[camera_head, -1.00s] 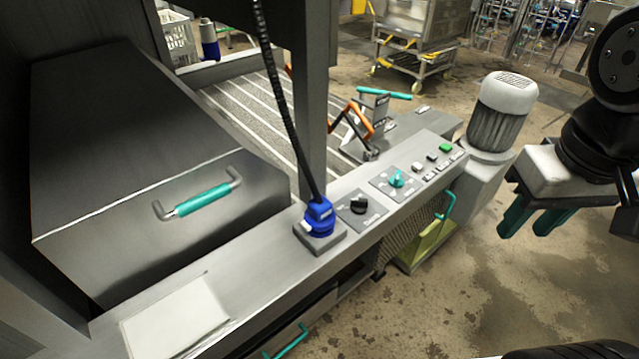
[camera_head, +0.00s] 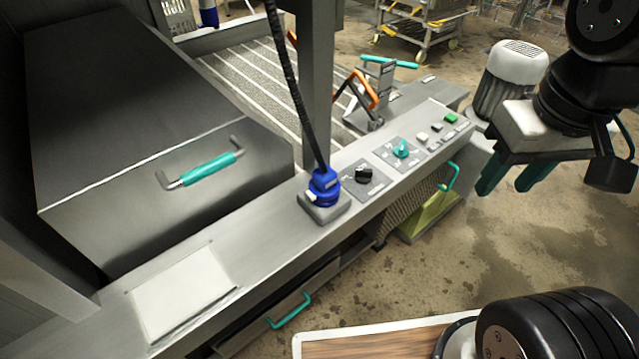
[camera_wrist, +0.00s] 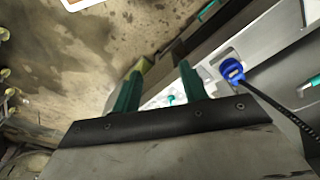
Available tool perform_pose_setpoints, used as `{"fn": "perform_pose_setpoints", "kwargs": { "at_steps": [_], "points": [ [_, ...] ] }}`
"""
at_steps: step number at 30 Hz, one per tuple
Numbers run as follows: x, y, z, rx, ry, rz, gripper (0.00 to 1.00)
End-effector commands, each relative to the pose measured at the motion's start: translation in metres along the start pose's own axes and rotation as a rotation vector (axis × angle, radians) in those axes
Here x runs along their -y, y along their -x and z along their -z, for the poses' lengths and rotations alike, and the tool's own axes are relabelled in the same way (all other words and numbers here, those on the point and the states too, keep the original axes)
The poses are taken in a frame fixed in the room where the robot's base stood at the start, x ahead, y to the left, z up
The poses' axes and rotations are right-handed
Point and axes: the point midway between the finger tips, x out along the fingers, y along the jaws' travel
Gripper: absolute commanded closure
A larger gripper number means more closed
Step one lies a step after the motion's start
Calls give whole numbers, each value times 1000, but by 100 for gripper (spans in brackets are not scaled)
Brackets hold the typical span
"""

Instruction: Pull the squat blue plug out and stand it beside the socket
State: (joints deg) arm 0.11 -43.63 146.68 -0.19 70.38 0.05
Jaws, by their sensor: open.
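The squat blue plug (camera_head: 323,187) sits upright in its grey socket (camera_head: 326,211) on the steel ledge, with a black corrugated cable rising from its top. A small white tab shows on the plug's side. The plug (camera_wrist: 232,71) also shows in the wrist view, to the right of the fingers, with its cable running to the lower right. My gripper (camera_head: 508,182) is open and empty, with green fingers. It hangs over the floor to the right of the panel, well apart from the plug. In the wrist view my gripper (camera_wrist: 160,88) has nothing between its fingers.
Right of the socket are a black rotary knob (camera_head: 364,174), a teal knob (camera_head: 401,148) and several buttons. A steel post (camera_head: 316,90) stands just behind the plug. A pale flat plate (camera_head: 182,292) lies on the ledge at left; bare ledge lies between it and the socket.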

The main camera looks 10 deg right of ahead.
Motion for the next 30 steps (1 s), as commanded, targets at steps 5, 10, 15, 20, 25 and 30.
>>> {"fn": "perform_pose_setpoints", "kwargs": {
  "at_steps": [5, 10, 15, 20, 25, 30],
  "points": [
    [7, -2, 15, 11, 39, 4, 16],
    [35, -13, 64, 41, 163, 15, 16],
    [88, -43, 121, 71, 326, 25, 16],
    [145, -82, 158, 94, 462, 32, 16],
    [190, -116, 175, 107, 557, 35, 16],
    [208, -130, 180, 111, 594, 37, 16]
  ]
}}
